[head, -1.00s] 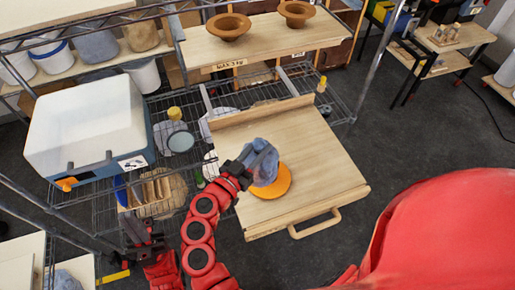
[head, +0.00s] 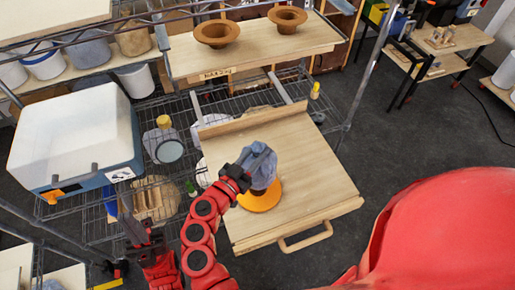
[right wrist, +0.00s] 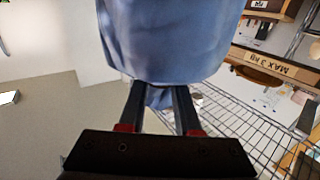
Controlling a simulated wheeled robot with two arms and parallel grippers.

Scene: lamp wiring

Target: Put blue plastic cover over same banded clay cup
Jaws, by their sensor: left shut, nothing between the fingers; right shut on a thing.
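My right gripper (head: 238,172) is shut on the blue plastic cover (head: 259,160) and holds it above an orange disc (head: 262,199) on the wooden board. My left gripper (head: 133,228) is shut and empty at the lower left, away from the cup.
The wooden board (head: 315,190) has free room right of the disc. Two brown bowls (head: 217,32) (head: 288,18) stand on the shelf above. A white and blue bin (head: 75,135) and a wire shelf with several vessels are at left.

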